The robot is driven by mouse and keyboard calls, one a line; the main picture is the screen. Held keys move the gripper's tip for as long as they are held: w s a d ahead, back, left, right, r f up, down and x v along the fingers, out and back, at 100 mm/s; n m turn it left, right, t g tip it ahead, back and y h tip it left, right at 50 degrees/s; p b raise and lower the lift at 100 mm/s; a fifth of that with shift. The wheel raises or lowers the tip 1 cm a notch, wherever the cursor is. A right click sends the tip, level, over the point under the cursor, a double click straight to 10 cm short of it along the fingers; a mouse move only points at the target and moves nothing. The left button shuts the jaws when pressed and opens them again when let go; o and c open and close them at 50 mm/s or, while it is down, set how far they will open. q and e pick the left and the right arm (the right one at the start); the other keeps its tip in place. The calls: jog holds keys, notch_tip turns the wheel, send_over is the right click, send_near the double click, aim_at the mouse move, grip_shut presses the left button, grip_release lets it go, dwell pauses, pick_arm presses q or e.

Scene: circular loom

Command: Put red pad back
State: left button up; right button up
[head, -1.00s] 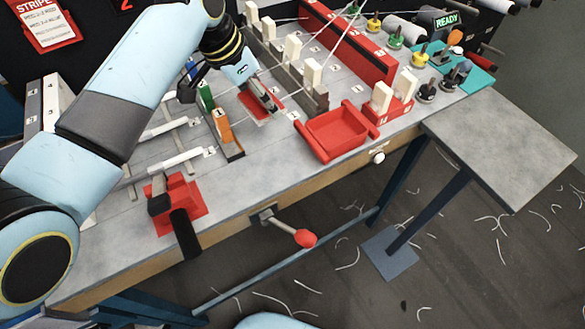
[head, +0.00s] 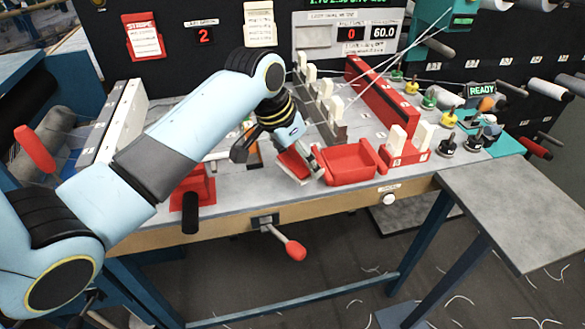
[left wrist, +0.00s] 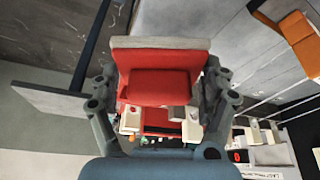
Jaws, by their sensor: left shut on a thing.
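The red pad (head: 290,165) is a small red block with a pale grey edge. My left gripper (head: 304,162) is shut on it and holds it tilted, just left of the red tray (head: 350,162) in the head view. Whether the pad touches the table cannot be told. In the left wrist view the red pad (left wrist: 160,62) lies between the two fingers, its grey edge across the top. An orange pad (head: 254,159) stands left of the gripper, partly hidden by it; it also shows in the left wrist view (left wrist: 297,28). My right gripper is not in view.
White-topped pegs (head: 310,72) stand in a grey rail behind the gripper. A long red bar (head: 382,88) and a red block with white pegs (head: 403,152) are to the right. A red clamp (head: 197,185) sits at the left front. The right side table (head: 520,205) is bare.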

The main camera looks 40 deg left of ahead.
aim_at(292, 156)
pick_arm(q)
jog(key=shift+w+a+f, duration=0.2)
jog(key=shift+a+f, duration=0.15)
jog(key=shift+a, duration=0.2)
jog(key=shift+w+a+f, duration=0.15)
jog(key=shift+a+f, duration=0.15)
jog(key=shift+a, duration=0.2)
jog(key=shift+a+f, duration=0.15)
jog(key=shift+f, duration=0.1)
notch_tip(292, 156, down, 4)
jog(key=shift+r+p, duration=0.1)
jog(key=shift+p, duration=0.25)
jog(key=o, duration=0.9)
jog(key=shift+o, duration=0.7)
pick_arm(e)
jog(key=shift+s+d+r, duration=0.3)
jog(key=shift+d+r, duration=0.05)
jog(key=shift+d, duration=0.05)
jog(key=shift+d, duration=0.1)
